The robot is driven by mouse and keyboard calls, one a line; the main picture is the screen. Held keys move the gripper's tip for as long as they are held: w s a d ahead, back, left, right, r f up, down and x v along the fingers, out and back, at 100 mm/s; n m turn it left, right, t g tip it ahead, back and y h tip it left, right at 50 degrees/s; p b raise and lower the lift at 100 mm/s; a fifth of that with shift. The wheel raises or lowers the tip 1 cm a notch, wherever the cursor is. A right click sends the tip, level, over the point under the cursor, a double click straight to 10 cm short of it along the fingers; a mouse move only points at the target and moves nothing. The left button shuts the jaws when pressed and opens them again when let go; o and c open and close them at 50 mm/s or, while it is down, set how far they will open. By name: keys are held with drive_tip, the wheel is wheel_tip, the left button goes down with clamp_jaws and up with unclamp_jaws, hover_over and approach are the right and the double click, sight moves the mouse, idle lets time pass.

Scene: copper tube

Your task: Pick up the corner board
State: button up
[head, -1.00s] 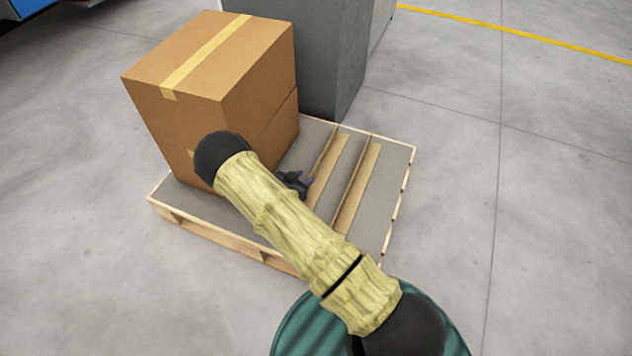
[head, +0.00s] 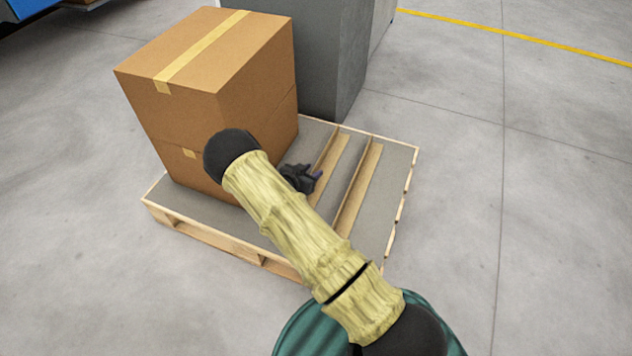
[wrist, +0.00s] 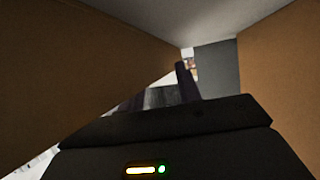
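Two long tan corner boards lie side by side on the pallet's grey deck, the left one (head: 331,160) and the right one (head: 358,187). My gripper (head: 314,173) is a small dark shape with purple-tinted fingertips, beside the left board and right of the box. The fingers look apart, with nothing visible between them. In the wrist view one dark purple finger (wrist: 187,82) shows clearly. Brown surfaces fill both sides there, and I cannot tell for sure which is a board. Whether a fingertip touches the board is too small to tell.
A large taped cardboard box (head: 215,85) stands on the left of the wooden pallet (head: 205,215), close to my gripper. A dark grey cabinet (head: 330,60) stands behind. The pallet's right side and the concrete floor (head: 550,200) around it are clear.

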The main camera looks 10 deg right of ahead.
idle(0.4)
clamp_jaws()
wheel_tip(320, 180, up, 10)
drive_tip(key=p, duration=0.6)
drive_tip(key=shift+p, duration=0.4)
